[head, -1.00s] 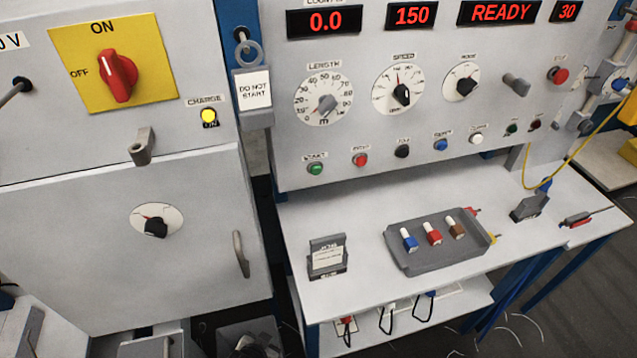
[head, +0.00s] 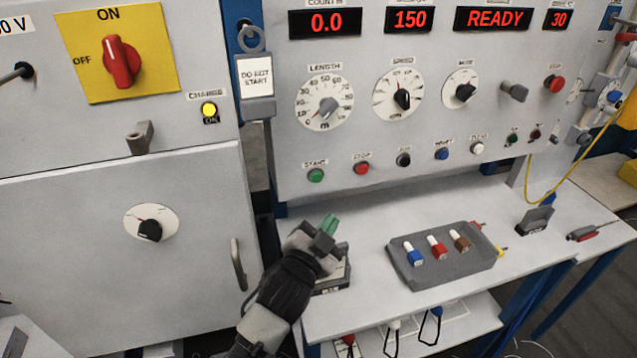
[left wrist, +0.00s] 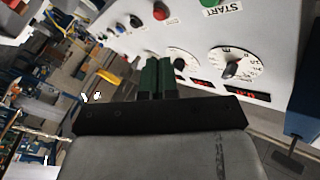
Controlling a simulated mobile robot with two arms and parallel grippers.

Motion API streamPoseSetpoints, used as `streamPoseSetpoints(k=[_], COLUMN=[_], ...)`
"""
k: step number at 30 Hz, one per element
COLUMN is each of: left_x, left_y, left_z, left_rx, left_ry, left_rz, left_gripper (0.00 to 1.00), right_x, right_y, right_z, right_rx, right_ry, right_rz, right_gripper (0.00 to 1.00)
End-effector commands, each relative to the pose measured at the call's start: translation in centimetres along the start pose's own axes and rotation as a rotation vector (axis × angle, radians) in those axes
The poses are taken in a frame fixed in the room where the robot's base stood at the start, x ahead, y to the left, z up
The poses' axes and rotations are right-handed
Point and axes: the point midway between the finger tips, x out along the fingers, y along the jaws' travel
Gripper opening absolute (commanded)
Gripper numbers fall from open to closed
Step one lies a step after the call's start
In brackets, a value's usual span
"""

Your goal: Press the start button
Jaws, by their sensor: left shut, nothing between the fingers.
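The green start button (head: 316,175) sits at the lower left of the grey control panel, under a START label. It also shows at the top edge of the left wrist view (left wrist: 209,3). My left gripper (head: 330,225) is below the button in the head view, apart from it, over the front shelf. Its green fingers (left wrist: 156,76) are shut together and hold nothing. My right gripper is not in view.
The red stop button (head: 361,168) is just right of the start button. A "DO NOT START" tag (head: 256,77) hangs left of the panel. A grey tray (head: 440,268) with several coloured plugs sits on the shelf, beside a small card holder (head: 335,286). The display reads READY.

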Motion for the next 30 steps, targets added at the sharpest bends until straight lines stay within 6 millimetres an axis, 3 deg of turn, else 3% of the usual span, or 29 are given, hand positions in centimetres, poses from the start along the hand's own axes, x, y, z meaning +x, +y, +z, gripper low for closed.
streamPoseSetpoints(k=[5,14,20,30], left_x=[1.1,1.1,1.6,5.0], left_y=[0.0,0.0,-0.4,-2.8], left_z=[-1.9,-2.1,-1.7,0.4], left_rx=[0.044,0.047,0.049,0.05], left_ry=[0.079,0.084,0.084,0.084], left_rz=[-0.005,-0.006,-0.006,-0.007], left_gripper=[0.0,0.0,0.0,0.0], right_x=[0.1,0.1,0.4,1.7], right_y=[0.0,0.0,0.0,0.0], right_z=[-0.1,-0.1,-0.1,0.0], right_rx=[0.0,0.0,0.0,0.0], right_ry=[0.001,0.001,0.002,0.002], right_rz=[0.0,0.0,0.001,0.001], right_gripper=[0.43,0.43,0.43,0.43])
